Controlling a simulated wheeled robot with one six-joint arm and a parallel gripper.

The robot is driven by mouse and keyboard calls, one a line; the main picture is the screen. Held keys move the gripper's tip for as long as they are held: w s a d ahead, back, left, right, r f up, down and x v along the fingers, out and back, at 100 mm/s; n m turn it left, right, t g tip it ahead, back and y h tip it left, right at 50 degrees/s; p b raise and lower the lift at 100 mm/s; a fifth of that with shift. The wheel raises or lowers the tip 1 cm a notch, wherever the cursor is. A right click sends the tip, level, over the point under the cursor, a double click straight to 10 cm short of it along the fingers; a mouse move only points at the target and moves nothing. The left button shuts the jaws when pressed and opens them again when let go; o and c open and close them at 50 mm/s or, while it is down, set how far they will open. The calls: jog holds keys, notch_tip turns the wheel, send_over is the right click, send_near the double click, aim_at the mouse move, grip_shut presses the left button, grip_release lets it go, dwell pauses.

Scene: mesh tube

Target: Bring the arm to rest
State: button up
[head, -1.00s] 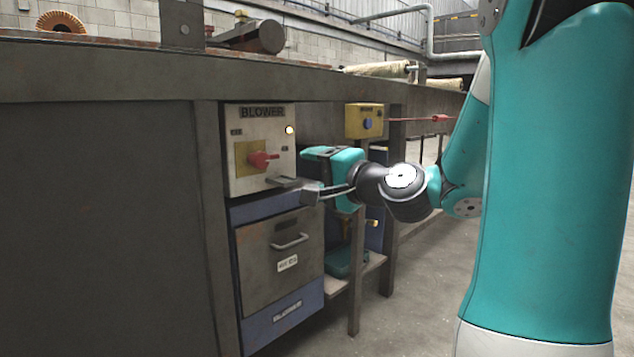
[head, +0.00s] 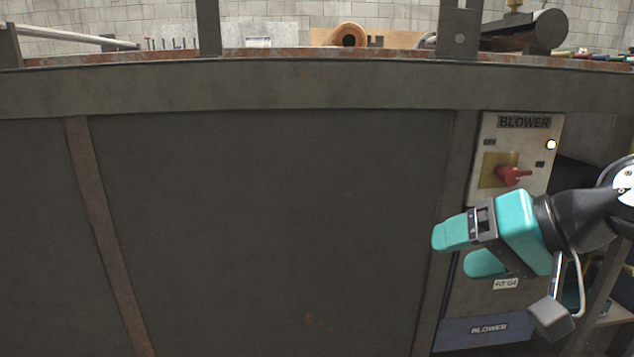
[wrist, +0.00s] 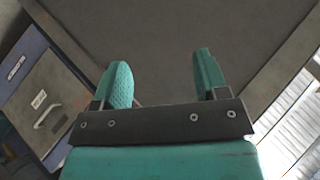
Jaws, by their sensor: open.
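My gripper (head: 462,248) is at the right of the head view, in front of the blower cabinet and pointing left. Its two teal fingers are apart with nothing between them. In the wrist view my gripper (wrist: 160,85) also shows open and empty, facing a dark panel. The blower switch box (head: 515,160) is above and behind the gripper, with a red rotary handle (head: 512,175) and a lit lamp (head: 551,145). The gripper is apart from the handle. Part of the cabinet's lower drawer is hidden behind the gripper.
A dark metal bench front (head: 280,220) fills the left and middle, under a thick bench edge (head: 250,88). Tools and a copper-coloured roll (head: 350,35) stand on top. In the wrist view a drawer with a handle (wrist: 48,115) is at the left.

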jog(key=s+a+r+n+g+h+p, duration=0.2)
jog(key=s+n+g+p, duration=0.15)
jog(key=s, duration=0.35)
jog(key=s+a+r+n+g+h+p, duration=0.25)
jog(key=s+n+g, duration=0.2)
jog(key=s, duration=0.25)
notch_tip(320, 180, up, 36)
jog(key=p, duration=3.7)
jog(key=shift+w+r+t+y+p, duration=0.15)
jog(key=shift+w+t+y+p, duration=0.15)
jog(key=shift+w+t+y, duration=0.15)
jog(key=shift+a, duration=0.1)
